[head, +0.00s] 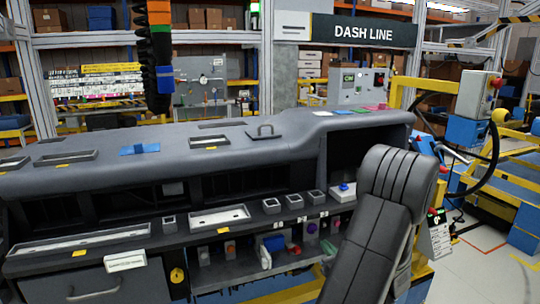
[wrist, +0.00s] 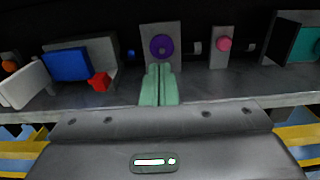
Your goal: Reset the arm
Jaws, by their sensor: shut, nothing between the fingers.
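My gripper (wrist: 160,70) shows in the wrist view as two pale green fingers pressed together, with nothing between them. The fingers point at the shelf, just below a purple knob (wrist: 161,45) on a grey plate. I cannot tell whether the fingertips touch the shelf or plate. A red block (wrist: 99,82) and a blue block (wrist: 67,64) are to their left, apart from them. A pink knob (wrist: 224,44) is to their right.
The grey dashboard module (head: 225,165) spans the head view, with trays and sockets on its ledge. Below are the purple knob (head: 312,228) and blue block (head: 273,243). A dark tool column (head: 155,60) hangs above the module's left part. Yellow framing (head: 410,85) stands behind its right end.

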